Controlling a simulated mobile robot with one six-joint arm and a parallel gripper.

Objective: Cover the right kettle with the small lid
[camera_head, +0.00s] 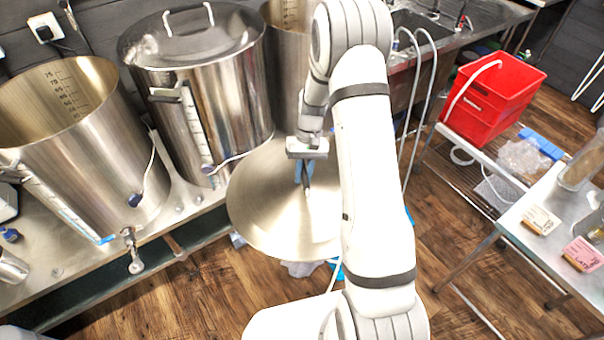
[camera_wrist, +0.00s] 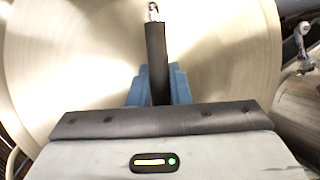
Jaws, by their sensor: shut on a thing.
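My gripper (camera_head: 303,172) is shut on the dark upright handle of a round brushed-metal lid (camera_head: 262,215). In the wrist view the blue fingers (camera_wrist: 157,84) clasp the handle, and the lid (camera_wrist: 60,65) spreads out beyond them. The lid is in the air in front of the kettle bench, apart from the kettles as far as I can tell. The right kettle (camera_head: 284,75) stands behind my arm at the back. Its inner wall with scale marks shows, so it looks uncovered; my arm hides much of its rim and body.
The middle kettle (camera_head: 205,95) wears a shiny lid (camera_head: 190,35). The left kettle (camera_head: 85,150) is open, with a tap (camera_head: 132,250) in front. A red bin (camera_head: 490,95) and a side table (camera_head: 555,215) stand at right.

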